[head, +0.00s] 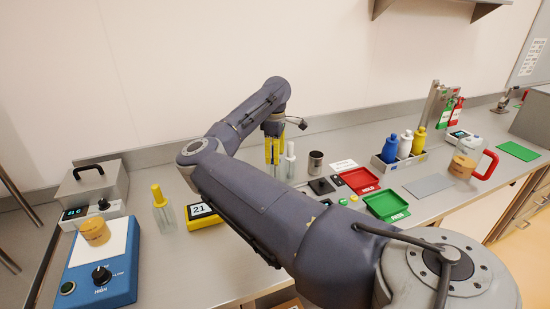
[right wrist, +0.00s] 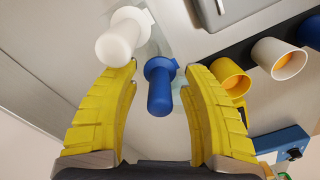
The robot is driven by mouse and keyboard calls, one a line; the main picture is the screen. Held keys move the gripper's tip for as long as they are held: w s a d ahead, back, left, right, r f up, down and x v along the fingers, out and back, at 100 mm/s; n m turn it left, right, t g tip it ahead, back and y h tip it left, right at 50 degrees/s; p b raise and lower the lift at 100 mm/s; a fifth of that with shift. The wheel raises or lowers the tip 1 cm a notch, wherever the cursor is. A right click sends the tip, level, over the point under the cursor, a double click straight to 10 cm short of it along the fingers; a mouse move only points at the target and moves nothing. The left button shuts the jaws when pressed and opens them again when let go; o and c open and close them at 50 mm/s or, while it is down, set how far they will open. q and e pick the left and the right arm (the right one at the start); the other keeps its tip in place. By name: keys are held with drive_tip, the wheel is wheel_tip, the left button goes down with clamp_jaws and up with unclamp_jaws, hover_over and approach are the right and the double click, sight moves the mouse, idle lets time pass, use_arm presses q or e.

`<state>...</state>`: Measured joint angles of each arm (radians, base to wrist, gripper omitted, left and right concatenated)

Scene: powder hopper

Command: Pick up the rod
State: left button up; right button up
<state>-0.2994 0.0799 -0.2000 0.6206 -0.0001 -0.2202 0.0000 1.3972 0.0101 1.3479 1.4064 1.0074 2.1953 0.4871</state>
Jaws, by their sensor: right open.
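No piece is clearly recognizable as the rod. In the right wrist view a blue piece with a flange (right wrist: 159,88) shows between the open fingers of my right gripper (right wrist: 162,70), with visible gaps at its sides. I cannot tell whether it is the rod's handle. A similar white piece (right wrist: 122,38) stands beside it, by the left fingertip. In the head view my right gripper (head: 273,150) points down over the bench, next to a white-topped clear bottle (head: 290,162). The blue piece is hidden there. My left gripper is out of view.
My right arm covers much of the bench's middle. A yellow-topped bottle (head: 161,212), a yellow display box (head: 202,216) and a blue heater (head: 98,268) stand left. A dark metal cup (head: 315,164), a red tray (head: 360,181) and a green tray (head: 387,206) lie right.

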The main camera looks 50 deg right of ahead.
drive_tip(key=shift+f, duration=0.45)
clamp_jaws()
idle(0.3)
